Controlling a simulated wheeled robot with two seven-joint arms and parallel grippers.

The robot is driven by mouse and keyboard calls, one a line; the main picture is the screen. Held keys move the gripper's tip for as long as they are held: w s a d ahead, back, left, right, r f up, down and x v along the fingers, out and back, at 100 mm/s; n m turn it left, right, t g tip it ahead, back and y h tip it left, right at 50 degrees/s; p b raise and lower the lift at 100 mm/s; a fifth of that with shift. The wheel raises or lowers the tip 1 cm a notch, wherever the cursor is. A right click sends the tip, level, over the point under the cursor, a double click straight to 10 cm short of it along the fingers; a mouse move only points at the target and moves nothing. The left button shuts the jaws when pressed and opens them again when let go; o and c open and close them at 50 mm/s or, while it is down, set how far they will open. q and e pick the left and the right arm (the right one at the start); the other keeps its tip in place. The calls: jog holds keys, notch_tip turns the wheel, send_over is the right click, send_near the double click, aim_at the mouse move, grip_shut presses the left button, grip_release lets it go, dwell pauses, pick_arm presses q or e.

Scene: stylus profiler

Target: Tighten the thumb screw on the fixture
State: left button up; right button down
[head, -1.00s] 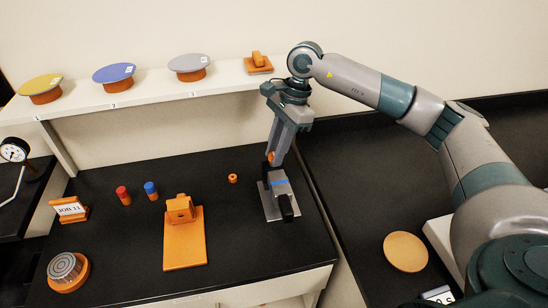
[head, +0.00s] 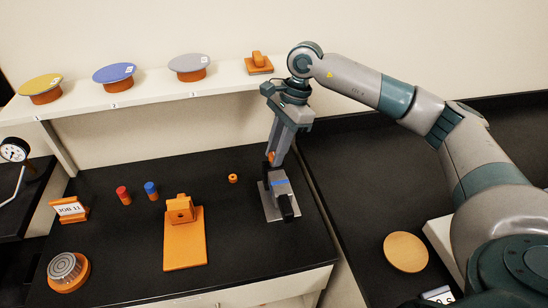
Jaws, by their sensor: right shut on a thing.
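The fixture (head: 282,187) is a grey block with a blue stripe and a dark front end. It sits on a flat metal plate (head: 269,207) on the black bench. My right gripper (head: 271,160) reaches down from above at the fixture's back end. It is shut on the small orange thumb screw (head: 271,157), which shows only in part between the fingers. How far the screw sits in the fixture cannot be seen. My left gripper is not in view.
An orange stand (head: 184,240) lies left of the fixture, with a small orange ring (head: 233,178) behind. Red (head: 123,195) and blue (head: 151,190) cylinders stand farther left. A white shelf (head: 150,92) with coloured discs runs along the back. The bench in front of the fixture is clear.

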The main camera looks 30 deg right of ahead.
jog(key=m, duration=0.2)
jog(key=shift+r+m+t, duration=0.1)
jog(key=shift+m+t, duration=0.2)
jog(key=shift+t, duration=0.1)
jog(key=m+t, duration=0.1)
jog(key=m, duration=0.2)
jog(key=shift+m+h, duration=0.3)
jog(key=shift+m, duration=0.1)
jog(key=m, duration=0.3)
jog(key=shift+s+a+m+t+h, duration=0.1)
jog(key=shift+s+m+t+h, duration=0.05)
jog(key=shift+m+t+h, duration=0.2)
jog(key=m+t+h, duration=0.1)
jog(key=m, duration=0.3)
jog(key=shift+a, duration=0.1)
jog(key=m, duration=0.2)
jog(key=m+h, duration=0.1)
jog(key=m, duration=0.2)
jog(key=shift+a+m+h, duration=0.15)
jog(key=shift+m+h, duration=0.1)
jog(key=m+h, duration=0.1)
jog(key=m, duration=0.3)
jog(key=shift+m+g, duration=0.25)
jog(key=shift+m, duration=0.15)
jog(key=c, duration=1.5)
grip_release()
jog(key=shift+s, duration=0.1)
jog(key=shift+c, duration=0.3)
